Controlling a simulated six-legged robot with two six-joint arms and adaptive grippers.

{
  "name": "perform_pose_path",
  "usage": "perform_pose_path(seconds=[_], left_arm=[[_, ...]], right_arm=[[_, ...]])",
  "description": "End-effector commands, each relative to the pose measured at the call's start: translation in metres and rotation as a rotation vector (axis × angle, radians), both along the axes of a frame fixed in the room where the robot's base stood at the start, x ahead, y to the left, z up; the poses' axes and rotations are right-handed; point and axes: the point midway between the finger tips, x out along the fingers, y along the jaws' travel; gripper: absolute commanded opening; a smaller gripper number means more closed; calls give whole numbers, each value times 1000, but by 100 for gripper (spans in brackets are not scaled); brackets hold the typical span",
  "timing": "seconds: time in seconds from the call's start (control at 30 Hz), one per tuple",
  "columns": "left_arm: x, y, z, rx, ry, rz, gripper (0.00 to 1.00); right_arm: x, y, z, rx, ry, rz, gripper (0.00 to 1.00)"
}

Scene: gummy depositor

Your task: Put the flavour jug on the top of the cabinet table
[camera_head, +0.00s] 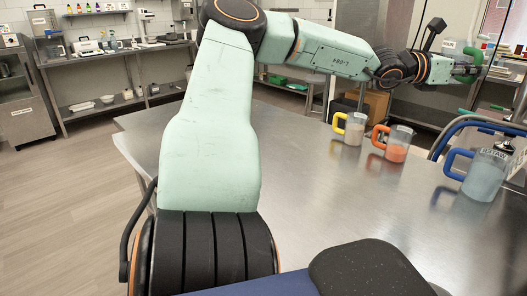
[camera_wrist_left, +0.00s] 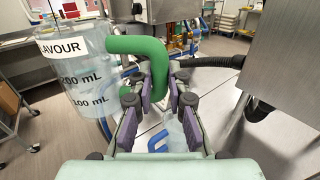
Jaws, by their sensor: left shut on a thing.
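The flavour jug (camera_wrist_left: 75,80) is a clear jug with black lettering and a green handle, large at the left of the left wrist view. My left gripper (camera_wrist_left: 158,98) is shut on its green handle, which passes between the fingers. In the head view my left gripper (camera_head: 468,70) is at the upper right, beyond the steel table, with the green handle (camera_head: 473,54) at its tips. The jug body is hard to make out there. I cannot tell which surface is the cabinet table. My right gripper is not in view.
On the steel table (camera_head: 300,190) stand a yellow-handled jug (camera_head: 354,131), an orange-handled jug (camera_head: 398,146) and a blue-handled water jug (camera_head: 486,176). The table's middle is clear. A blue rail runs at the far right. Shelving with lab items lines the back wall.

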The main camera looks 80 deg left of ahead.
Motion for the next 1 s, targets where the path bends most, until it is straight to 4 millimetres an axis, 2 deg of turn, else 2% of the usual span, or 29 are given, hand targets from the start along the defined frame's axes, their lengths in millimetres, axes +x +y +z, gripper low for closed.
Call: perform_pose_path(seconds=[0.4, 0.8, 1.0], left_arm=[[0, 0, -22, 0, -1, 0, 0], [1, 0, -70, 0, -1, 0, 0], [1, 0, -87, 0, -1, 0, 0]], right_arm=[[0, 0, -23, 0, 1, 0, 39], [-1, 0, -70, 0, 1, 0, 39], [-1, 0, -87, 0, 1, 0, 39]])
